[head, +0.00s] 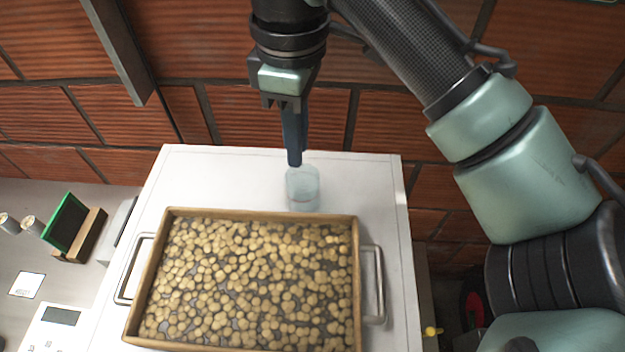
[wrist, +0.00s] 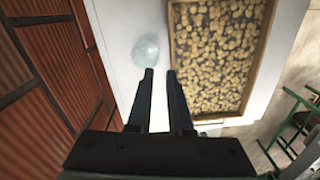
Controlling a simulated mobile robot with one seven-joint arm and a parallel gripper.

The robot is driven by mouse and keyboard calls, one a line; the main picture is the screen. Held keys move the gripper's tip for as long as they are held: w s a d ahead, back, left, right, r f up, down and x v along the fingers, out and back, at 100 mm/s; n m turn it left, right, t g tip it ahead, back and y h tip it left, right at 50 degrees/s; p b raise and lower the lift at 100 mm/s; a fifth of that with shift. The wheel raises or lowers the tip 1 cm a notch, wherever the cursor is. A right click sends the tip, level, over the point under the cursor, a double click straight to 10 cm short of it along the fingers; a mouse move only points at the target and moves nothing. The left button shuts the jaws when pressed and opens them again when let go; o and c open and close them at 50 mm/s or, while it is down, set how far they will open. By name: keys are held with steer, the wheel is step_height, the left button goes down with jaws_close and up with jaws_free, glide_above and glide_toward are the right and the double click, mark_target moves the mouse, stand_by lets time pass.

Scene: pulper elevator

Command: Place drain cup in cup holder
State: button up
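A clear, translucent cup (head: 303,196), likely the drain cup, stands upright on the white table top behind the tray. It also shows in the wrist view (wrist: 147,50), just beyond the left fingertip. My gripper (head: 295,163) points down, and its tips overlap the cup's rim in the head view. In the wrist view my gripper (wrist: 160,73) has a gap between its two dark fingers and nothing is held there. The cup is not between the fingers; whether a tip touches it I cannot tell. I cannot make out a cup holder.
A wooden-rimmed tray (head: 358,285) of pale beans with metal side handles fills the front of the white table (head: 205,180). A brick wall (head: 230,115) stands close behind. At left, a grey counter (head: 20,255) holds a green-framed panel (head: 66,222) and a white device (head: 60,330).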

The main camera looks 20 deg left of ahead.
mark_target(299, 195)
steer(key=shift+a+f+p, duration=0.15)
steer(key=shift+f+p, duration=0.4)
steer(key=shift+f, duration=5.5)
jaws_close()
